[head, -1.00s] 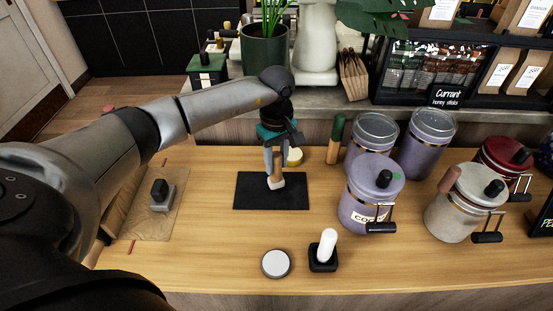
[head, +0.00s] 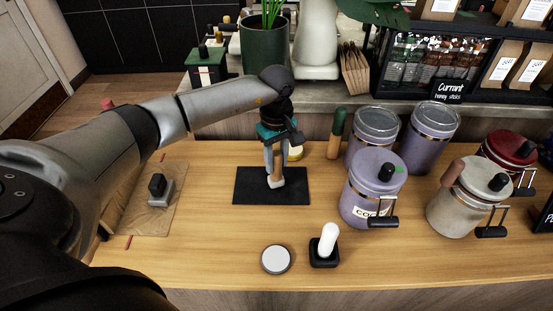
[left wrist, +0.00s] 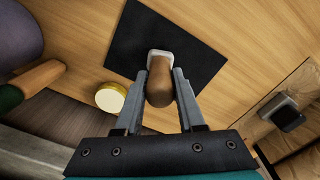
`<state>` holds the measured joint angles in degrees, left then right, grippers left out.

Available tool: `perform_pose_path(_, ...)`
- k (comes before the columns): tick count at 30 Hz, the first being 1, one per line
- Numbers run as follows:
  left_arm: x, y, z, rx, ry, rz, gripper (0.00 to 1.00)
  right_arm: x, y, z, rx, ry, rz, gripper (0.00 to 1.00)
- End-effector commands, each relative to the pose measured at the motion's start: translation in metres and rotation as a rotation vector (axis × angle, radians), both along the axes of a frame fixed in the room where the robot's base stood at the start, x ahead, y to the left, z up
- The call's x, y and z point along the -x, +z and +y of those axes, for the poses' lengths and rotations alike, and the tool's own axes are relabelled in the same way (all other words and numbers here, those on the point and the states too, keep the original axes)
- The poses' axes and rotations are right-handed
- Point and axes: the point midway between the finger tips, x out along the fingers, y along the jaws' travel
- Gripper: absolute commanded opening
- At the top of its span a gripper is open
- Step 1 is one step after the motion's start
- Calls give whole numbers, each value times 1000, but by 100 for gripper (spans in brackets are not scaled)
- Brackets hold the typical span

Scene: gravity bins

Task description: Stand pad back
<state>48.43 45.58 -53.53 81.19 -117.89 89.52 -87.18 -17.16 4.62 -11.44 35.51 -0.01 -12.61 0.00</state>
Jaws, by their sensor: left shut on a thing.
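My left gripper (head: 274,172) is over the black mat (head: 300,190) on the wooden counter. It is shut on a tool with a brown wooden handle (left wrist: 159,88) and a pale, roughly square head (left wrist: 160,55). In the head view the pale head (head: 276,183) shows below the fingertips, over the middle of the mat. I cannot tell whether it touches the mat. In the left wrist view the fingers (left wrist: 160,92) are on both sides of the handle. My right gripper is not in view.
A round white-topped disc (head: 276,259) and a white-handled item in a black holder (head: 324,252) are at the front. Lilac canisters (head: 372,190) and a cream one (head: 460,205) stand right. A dark-knobbed block (head: 161,192) sits on a brown sheet at left. A yellow-lidded jar (left wrist: 110,98) is behind.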

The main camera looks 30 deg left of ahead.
Motion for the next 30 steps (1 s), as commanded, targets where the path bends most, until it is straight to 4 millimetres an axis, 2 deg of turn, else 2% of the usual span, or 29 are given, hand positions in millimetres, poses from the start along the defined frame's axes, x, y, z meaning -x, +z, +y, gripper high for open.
perform_pose_path(17, 0, -9, 0, 0, 1, -1, 0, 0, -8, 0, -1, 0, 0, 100)
perform_pose_path(18, 0, -8, 0, 0, 1, -1, 43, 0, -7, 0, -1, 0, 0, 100)
perform_pose_path(26, 0, -8, 0, 0, 1, -1, 72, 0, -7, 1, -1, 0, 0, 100)
perform_pose_path(30, 0, -8, 0, 0, 0, 0, 73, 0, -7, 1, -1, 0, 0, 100)
